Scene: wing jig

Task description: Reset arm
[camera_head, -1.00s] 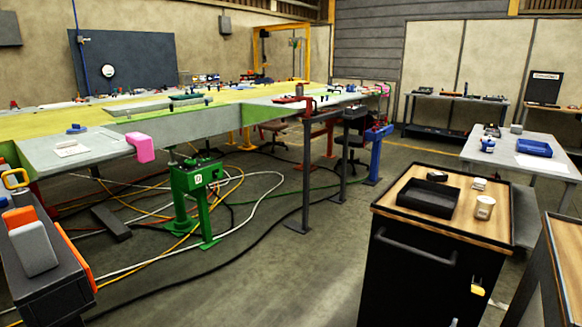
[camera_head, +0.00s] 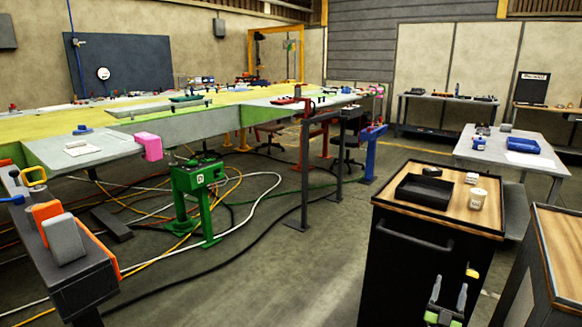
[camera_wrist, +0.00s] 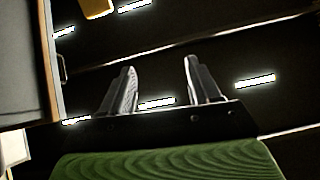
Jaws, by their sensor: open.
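My gripper (camera_head: 449,292) shows at the bottom right of the head view, in front of the black cabinet with the wooden top. Its two grey fingers point up and stand apart, with green parts below them. In the wrist view my gripper (camera_wrist: 160,85) is open, with nothing between the fingers. Behind the fingers is a dark surface with bright reflections.
Another wood-topped cabinet (camera_head: 566,245) stands at the right edge. The wing jig (camera_head: 190,125) fills the left, with cables on the floor.

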